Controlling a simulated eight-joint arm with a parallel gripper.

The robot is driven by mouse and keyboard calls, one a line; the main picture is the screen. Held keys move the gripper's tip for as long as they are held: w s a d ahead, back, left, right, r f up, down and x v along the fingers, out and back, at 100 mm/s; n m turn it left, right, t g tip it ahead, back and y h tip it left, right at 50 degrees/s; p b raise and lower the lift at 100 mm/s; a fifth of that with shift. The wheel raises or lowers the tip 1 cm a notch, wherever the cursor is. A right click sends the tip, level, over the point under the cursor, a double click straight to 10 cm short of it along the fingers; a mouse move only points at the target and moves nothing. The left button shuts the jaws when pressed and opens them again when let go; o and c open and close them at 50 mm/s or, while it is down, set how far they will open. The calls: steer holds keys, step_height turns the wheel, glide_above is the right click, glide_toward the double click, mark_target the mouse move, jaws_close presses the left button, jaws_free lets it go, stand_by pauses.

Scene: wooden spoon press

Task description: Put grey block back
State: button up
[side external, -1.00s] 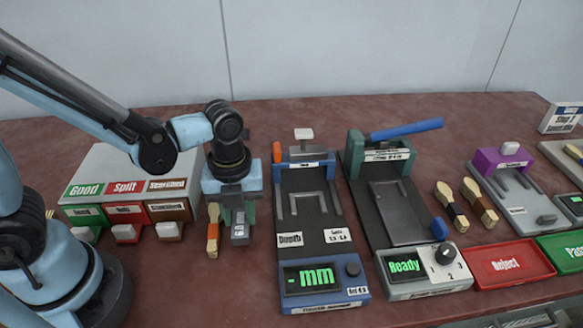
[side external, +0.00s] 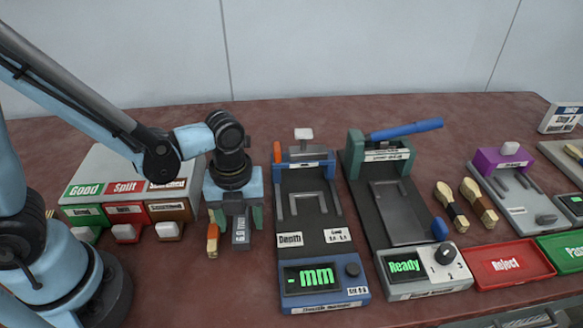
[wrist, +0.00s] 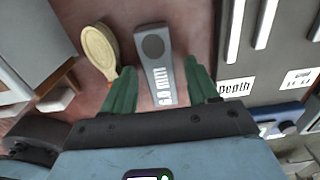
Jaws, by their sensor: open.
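The grey block (side external: 240,232) has white lettering on its face and lies on the red-brown table left of the depth gauge. It also shows in the wrist view (wrist: 156,62), lying between and beyond the green fingertips of my gripper (wrist: 163,75). In the side view my gripper (side external: 241,215) is low over the block, pointing down. The fingers are spread on either side of the block with gaps; the gripper is open. I cannot tell from the side view how high the fingertips are above the table.
A wooden spoon with an orange handle (side external: 212,240) lies close left of the block, and its bowl shows in the wrist view (wrist: 99,48). The depth gauge (side external: 325,290) stands close right. A box with Good, Split and Scorched labels (side external: 110,165) is at left.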

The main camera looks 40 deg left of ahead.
mark_target(240, 221)
step_height(240, 221, up, 12)
steer(key=a+n+t, duration=0.3)
steer(key=a+n, duration=0.1)
steer(key=n, duration=0.9)
steer(key=w+a+r+n+t, duration=0.1)
steer(key=a+n+t, duration=0.3)
steer(key=n, duration=1)
steer(key=shift+a, duration=0.5)
